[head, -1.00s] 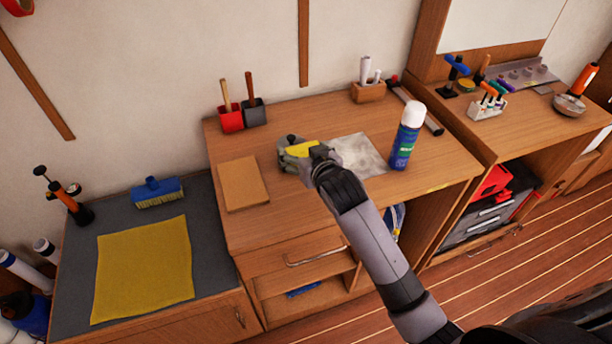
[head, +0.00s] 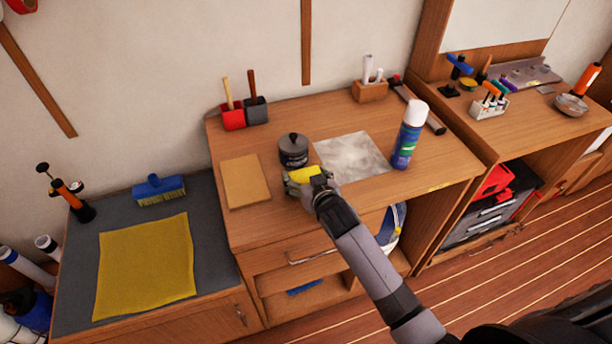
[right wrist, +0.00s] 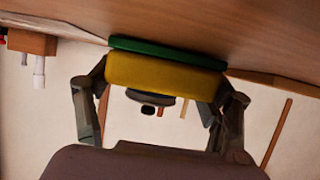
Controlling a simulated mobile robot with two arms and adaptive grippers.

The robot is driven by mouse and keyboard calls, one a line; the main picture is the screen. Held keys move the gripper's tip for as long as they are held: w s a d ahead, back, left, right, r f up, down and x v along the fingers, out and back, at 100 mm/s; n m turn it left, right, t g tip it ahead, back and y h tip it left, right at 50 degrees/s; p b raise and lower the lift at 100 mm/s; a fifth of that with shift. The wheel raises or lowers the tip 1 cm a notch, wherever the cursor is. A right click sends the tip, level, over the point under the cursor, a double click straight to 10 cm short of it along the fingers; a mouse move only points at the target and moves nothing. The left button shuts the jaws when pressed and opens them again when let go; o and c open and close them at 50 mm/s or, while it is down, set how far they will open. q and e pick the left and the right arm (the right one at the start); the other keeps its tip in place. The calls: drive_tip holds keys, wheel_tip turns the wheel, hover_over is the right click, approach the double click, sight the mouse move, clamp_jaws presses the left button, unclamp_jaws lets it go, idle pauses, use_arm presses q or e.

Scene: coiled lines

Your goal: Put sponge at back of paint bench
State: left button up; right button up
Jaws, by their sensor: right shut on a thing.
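The sponge, yellow with a green layer, shows in the right wrist view (right wrist: 165,75) between the two fingers of my right gripper (right wrist: 160,90), which is shut on it. In the head view the sponge's yellow part (head: 303,174) shows at my right gripper (head: 308,184), near the front of the paint bench (head: 290,219). I cannot tell whether the sponge touches the bench top. A dark lidded pot (head: 293,150) stands just behind the gripper. My left gripper is not in view.
A tan board (head: 245,181) lies left of the gripper, and a grey stained sheet (head: 352,156) lies right. A blue spray can (head: 408,135) stands at the right. Red (head: 232,118) and dark (head: 256,111) brush holders stand at the back left. Bare wood lies between them and the wooden holder (head: 370,91).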

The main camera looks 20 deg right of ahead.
drive_tip(key=o, duration=0.9)
drive_tip(key=shift+f, duration=0.15)
drive_tip(key=shift+o, duration=0.2)
